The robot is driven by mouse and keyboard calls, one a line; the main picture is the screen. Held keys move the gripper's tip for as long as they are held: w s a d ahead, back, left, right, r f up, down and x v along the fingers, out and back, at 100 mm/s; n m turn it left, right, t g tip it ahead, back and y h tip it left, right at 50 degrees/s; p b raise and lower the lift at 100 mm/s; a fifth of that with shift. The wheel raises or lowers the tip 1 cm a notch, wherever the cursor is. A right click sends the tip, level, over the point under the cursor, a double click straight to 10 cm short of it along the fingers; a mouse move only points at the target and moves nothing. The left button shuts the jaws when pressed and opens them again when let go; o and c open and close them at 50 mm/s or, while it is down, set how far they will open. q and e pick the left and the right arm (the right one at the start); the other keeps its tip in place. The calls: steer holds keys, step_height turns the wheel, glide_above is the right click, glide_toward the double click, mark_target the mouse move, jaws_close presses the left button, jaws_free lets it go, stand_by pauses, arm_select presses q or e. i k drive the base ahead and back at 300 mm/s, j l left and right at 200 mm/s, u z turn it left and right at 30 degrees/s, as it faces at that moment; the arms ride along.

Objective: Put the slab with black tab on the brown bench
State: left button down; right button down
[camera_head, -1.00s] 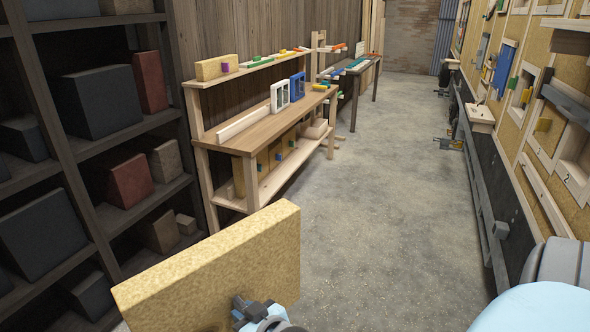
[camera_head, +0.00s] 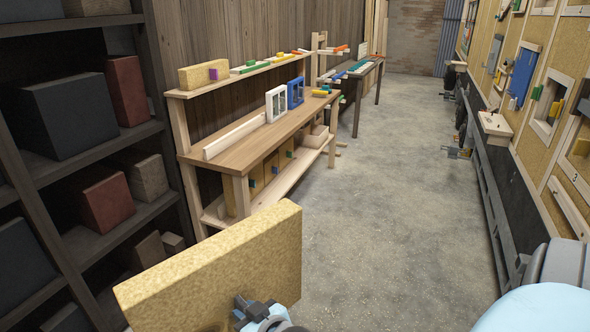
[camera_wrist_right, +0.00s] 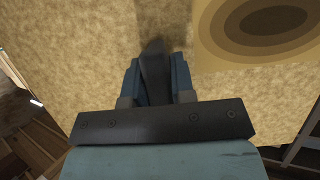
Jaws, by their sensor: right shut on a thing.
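A large yellow-tan slab (camera_head: 225,268) stands on edge at the lower middle of the head view. My right gripper (camera_head: 262,312) is at its lower edge, partly cut off by the frame. In the right wrist view the gripper (camera_wrist_right: 155,85) is shut on the dark tab (camera_wrist_right: 155,70) of the slab. The speckled slab face (camera_wrist_right: 90,60) fills much of that view and bears a brown oval pattern. The brown bench (camera_head: 245,154) stands ahead and left, beyond the slab and apart from it. My left gripper is not in view.
The bench top carries a white rail (camera_head: 235,136), a white frame (camera_head: 277,103) and a blue frame (camera_head: 296,92); its front part is bare. A dark shelf (camera_head: 95,150) with blocks stands at left. Panels (camera_head: 555,70) line the right wall. The concrete floor (camera_head: 385,190) between is clear.

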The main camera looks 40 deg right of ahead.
mark_target(245, 146)
steer(key=i+l, duration=0.25)
steer(key=l, duration=0.15)
steer(key=i+l, duration=0.25)
steer(key=l, duration=0.15)
steer(key=i+l, duration=0.2)
steer(key=l, duration=0.25)
steer(key=i+l, duration=0.25)
steer(key=l, duration=0.15)
steer(key=i+l, duration=0.25)
steer(key=l, duration=0.15)
steer(key=i+l, duration=0.25)
steer(key=l, duration=0.15)
steer(key=i+l, duration=0.2)
steer(key=l, duration=0.25)
steer(key=i+l, duration=0.25)
steer(key=l, duration=0.15)
